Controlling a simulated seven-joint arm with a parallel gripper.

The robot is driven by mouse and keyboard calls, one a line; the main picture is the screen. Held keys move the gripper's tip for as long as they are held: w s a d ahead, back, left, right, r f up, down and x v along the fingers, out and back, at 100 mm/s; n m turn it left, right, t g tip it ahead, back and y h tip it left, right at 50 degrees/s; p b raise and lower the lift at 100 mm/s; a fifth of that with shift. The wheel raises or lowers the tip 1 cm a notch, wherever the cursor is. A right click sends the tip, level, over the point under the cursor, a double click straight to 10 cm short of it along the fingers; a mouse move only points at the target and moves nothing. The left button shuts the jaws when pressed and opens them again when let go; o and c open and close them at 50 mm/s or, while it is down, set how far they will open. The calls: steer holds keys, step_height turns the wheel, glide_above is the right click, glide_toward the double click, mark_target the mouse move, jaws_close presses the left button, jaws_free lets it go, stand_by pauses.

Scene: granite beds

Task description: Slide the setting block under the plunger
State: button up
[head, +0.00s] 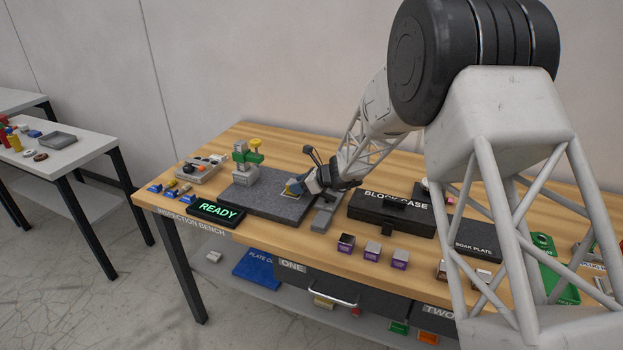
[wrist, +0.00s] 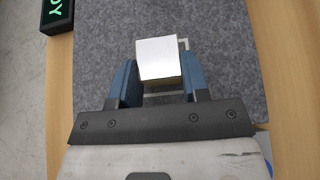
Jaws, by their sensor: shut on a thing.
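The setting block (wrist: 158,58) is a bright silvery square block between the two blue fingers of my gripper (wrist: 160,80) in the wrist view. My gripper is shut on it, over the dark grey granite plate (head: 266,204). In the head view my gripper (head: 298,188) is low over the right part of the plate, and the block is too small there to make out clearly. The plunger stand (head: 247,160), with a grey base, green arm and yellow knob, is upright at the plate's back left, apart from my gripper. The plunger's tip is too small to make out.
A lit READY display (head: 216,211) sits at the plate's front left. A black block case (head: 392,212) is right of my gripper. The plate between gripper and stand looks clear.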

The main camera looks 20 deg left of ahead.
steer(key=shift+a, duration=6.55)
steer(key=o, duration=0.8)
steer(key=shift+v, duration=2.95)
steer(key=shift+d+r, duration=0.15)
steer(key=shift+v, duration=3.75)
